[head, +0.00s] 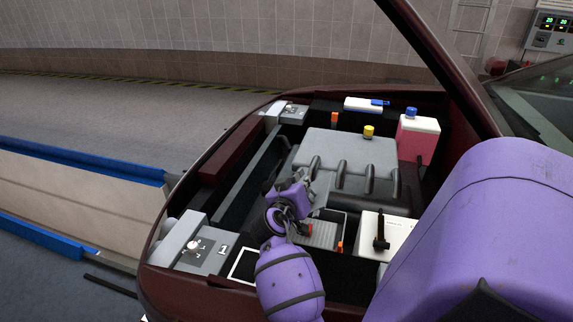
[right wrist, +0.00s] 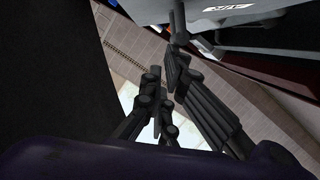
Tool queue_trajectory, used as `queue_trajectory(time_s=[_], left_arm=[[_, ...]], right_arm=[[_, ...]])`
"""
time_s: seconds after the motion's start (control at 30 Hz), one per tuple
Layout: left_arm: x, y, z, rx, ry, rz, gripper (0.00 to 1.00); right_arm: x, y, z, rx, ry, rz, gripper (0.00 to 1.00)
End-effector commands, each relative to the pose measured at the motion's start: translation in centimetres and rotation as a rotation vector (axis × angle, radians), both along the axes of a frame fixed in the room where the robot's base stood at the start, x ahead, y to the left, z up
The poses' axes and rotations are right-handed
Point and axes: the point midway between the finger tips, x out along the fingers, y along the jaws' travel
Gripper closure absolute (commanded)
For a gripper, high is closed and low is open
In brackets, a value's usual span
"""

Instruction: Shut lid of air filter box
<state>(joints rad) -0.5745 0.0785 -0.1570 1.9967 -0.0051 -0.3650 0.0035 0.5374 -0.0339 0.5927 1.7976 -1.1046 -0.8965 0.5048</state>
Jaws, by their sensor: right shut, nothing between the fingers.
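The air filter box (head: 325,233) is in the engine bay in the head view, right of my right gripper. Its ribbed grey inside shows, so it looks open. A grey raised panel (head: 320,190) at its back edge looks like the lid, partly hidden by my gripper. My right gripper (head: 298,186) is shut and empty, close beside this panel; I cannot tell whether they touch. In the right wrist view, the dark fingers (right wrist: 170,90) lie close together below a grey surface with lettering (right wrist: 235,8). My left gripper is not in view.
The grey engine cover (head: 350,150) with several pipes lies behind. A white box with a black lever (head: 398,232) stands right of the filter box. A pink tank with a blue cap (head: 417,138) is at the back right. The raised hood edge (head: 445,60) crosses the upper right.

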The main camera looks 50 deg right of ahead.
Motion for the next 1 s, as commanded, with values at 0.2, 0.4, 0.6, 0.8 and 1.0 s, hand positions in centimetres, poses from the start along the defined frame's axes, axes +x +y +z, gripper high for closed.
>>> queue_trajectory(time_s=[0.2, 0.4, 0.6, 0.8, 1.0], left_arm=[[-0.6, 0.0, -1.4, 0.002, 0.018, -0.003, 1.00], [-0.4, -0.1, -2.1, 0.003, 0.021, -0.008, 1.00], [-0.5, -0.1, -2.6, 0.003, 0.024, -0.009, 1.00], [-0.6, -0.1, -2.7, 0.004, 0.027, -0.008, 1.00], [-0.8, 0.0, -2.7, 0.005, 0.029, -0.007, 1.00]], right_arm=[[-3.2, -1.6, -2.6, 0.077, -0.143, -0.003, 1.00], [-4.9, -2.5, -4.1, 0.113, -0.213, -0.001, 1.00], [-5.8, -3.0, -5.0, 0.112, -0.212, 0.000, 1.00], [-6.1, -3.1, -5.3, 0.112, -0.213, 0.001, 1.00], [-6.1, -3.2, -5.3, 0.112, -0.213, 0.001, 1.00]])
